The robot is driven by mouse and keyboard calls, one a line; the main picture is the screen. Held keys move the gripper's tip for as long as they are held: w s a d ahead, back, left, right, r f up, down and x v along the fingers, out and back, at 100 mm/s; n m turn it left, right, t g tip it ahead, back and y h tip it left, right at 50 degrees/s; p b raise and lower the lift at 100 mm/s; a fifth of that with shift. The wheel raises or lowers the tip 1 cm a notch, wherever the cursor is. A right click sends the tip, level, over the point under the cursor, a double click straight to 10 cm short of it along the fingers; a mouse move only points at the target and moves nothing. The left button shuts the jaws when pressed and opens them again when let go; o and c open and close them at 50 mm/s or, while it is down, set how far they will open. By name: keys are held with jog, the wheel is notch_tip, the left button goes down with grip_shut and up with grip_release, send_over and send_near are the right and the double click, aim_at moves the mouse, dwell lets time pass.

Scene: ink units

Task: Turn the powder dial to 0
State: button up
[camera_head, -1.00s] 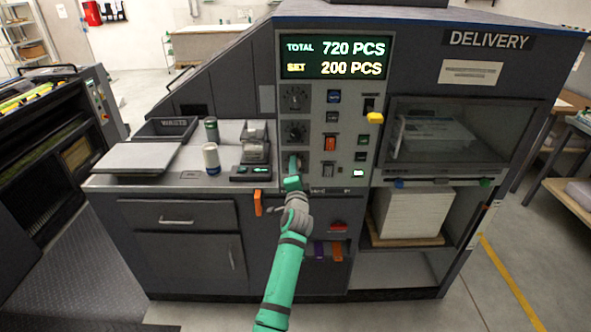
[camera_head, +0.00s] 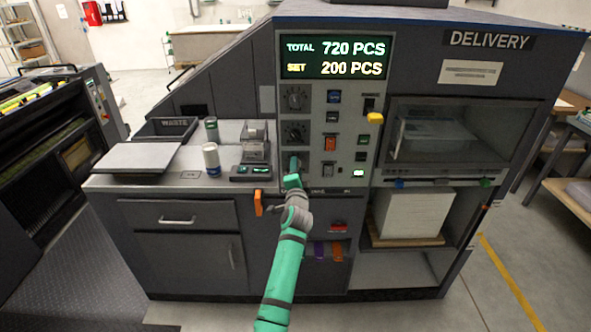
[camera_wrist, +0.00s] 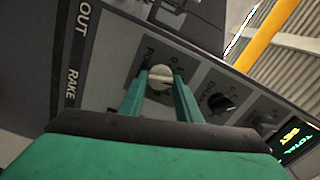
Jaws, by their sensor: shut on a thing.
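The powder dial (camera_wrist: 160,76) is a pale round knob on the grey control panel, with a label partly reading "POW" beside it in the wrist view. My gripper (camera_wrist: 158,88) is shut on this dial, one green finger on each side. In the head view my gripper (camera_head: 293,168) reaches the lowest place in the panel's left column and covers most of the dial there. The dial's pointer and scale value cannot be read.
Buttons and switches, including an orange one (camera_head: 330,144), stand close to the right. A lit display (camera_head: 335,58) reads TOTAL 720, SET 200. A small can (camera_head: 211,158) stands on the left shelf.

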jog(key=n, duration=1.1)
jog(key=shift+a, duration=0.1)
jog(key=shift+n, duration=0.4)
dwell(0.3)
jog(key=o, duration=1.1)
jog(key=shift+c, duration=0.2)
jog(key=s, duration=1)
jog(key=shift+s, duration=0.4)
